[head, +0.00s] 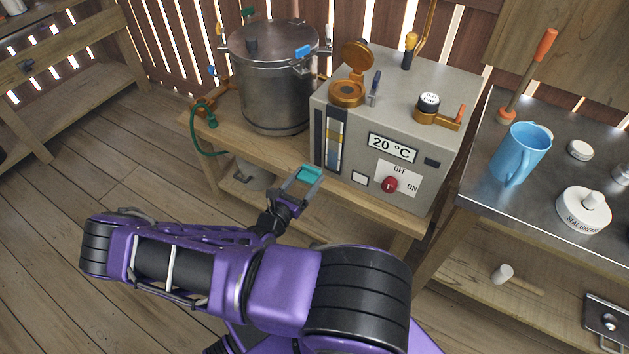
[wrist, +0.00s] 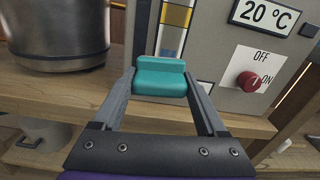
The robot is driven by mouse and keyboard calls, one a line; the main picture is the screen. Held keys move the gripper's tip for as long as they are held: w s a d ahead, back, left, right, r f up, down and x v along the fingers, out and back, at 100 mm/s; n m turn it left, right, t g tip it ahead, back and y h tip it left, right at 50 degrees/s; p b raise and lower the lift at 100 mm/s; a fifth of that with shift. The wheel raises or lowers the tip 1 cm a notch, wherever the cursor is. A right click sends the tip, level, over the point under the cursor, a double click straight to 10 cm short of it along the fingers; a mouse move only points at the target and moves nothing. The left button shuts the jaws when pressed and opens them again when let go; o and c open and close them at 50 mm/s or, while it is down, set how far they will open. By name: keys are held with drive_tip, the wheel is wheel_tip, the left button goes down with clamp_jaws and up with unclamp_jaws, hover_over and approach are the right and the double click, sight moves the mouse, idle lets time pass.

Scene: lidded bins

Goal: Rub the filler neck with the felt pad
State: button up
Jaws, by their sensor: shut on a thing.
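My gripper (head: 296,184) is shut on a teal block, which looks like the felt pad (head: 309,174). In the wrist view the pad (wrist: 160,77) sits between the two fingertips, in front of the grey machine's lower front. The filler neck (head: 347,93) appears to be the round brass fitting on top of the grey machine (head: 440,75), at its left front corner. Its hinged brass cap (head: 357,57) stands open behind it. My gripper is below and to the left of the neck, apart from it. The neck is not in the wrist view.
A steel pot (head: 270,85) with a lid stands left of the machine on the wooden bench (head: 235,148). A small lever (head: 374,85) stands right beside the neck. A red knob (head: 390,184) is on the machine's front. A blue jug (head: 522,152) stands on the right-hand table.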

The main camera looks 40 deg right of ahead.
drive_tip(key=shift+w+f, duration=0.2)
drive_tip(key=shift+w, duration=0.05)
drive_tip(key=shift+b+x, duration=0.5)
drive_tip(key=shift+x, duration=2.4)
drive_tip(key=shift+x, duration=1.2)
drive_tip(key=shift+r, duration=0.1)
drive_tip(key=shift+s+d+r+p, duration=0.15)
drive_tip(key=shift+s+d+p, duration=0.15)
drive_tip(key=shift+s+p, duration=0.5)
drive_tip(key=shift+s+d+p, duration=0.2)
drive_tip(key=shift+s+p, duration=0.25)
drive_tip(key=shift+s, duration=0.1)
drive_tip(key=shift+s+d+p, duration=0.15)
drive_tip(key=shift+s+p, duration=0.3)
drive_tip(key=shift+s, duration=0.05)
drive_tip(key=shift+d, duration=0.15)
drive_tip(key=shift+w, duration=0.1)
